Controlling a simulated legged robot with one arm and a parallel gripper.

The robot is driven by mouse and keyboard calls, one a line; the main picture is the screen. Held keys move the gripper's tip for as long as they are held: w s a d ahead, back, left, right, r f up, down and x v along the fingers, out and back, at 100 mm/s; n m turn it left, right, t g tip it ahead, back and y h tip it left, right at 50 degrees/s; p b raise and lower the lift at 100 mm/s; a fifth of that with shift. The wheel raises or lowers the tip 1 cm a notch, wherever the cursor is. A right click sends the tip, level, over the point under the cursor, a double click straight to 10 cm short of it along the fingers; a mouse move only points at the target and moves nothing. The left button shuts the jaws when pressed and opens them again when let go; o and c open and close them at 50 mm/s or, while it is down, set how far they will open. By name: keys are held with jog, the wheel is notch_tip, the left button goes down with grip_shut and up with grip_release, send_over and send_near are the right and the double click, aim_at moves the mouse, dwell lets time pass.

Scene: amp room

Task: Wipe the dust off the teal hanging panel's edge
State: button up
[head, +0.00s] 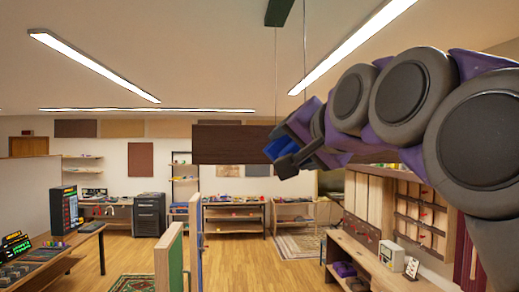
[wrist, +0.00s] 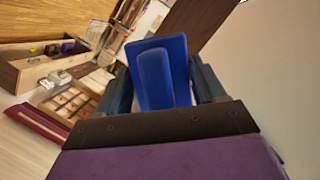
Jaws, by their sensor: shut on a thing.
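My gripper (head: 290,150) is raised in the right half of the head view and shut on a blue block-like thing (wrist: 176,50). In the wrist view the block stands between the two dark jaws, and its front face has a rounded raised pad. A dark brown hanging panel (head: 225,144) spans behind my gripper, with thin wires above it. A dark brown surface (wrist: 200,18) at the top of the wrist view looks like the same panel. I cannot tell whether the block touches it. I see no clearly teal panel and cannot make out dust.
A dark green bar (head: 279,12) is at the ceiling. A green-faced upright partition (head: 176,262) stands low in the middle. A workbench (head: 375,270) with a small white device (head: 391,256) is at the right. Shelves and benches line the back wall. Wooden floor is open at left-centre.

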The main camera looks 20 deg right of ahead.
jog(key=shift+w+a, duration=0.1)
jog(key=shift+w+d+f, duration=0.1)
jog(key=shift+w+d, duration=0.1)
jog(key=shift+d, duration=1.7)
jog(key=shift+w+a, duration=0.15)
jog(key=shift+a, duration=0.15)
jog(key=shift+d+r+p+x, duration=0.35)
jog(key=shift+r+p+x, duration=0.6)
jog(key=shift+x, duration=3.2)
jog(key=shift+s+d+p, duration=0.8)
jog(key=shift+s+d, duration=0.95)
jog(key=shift+d, duration=4.8)
jog(key=w+a+b, duration=0.1)
jog(key=w+a, duration=0.2)
jog(key=a, duration=1)
jog(key=shift+w, duration=0.4)
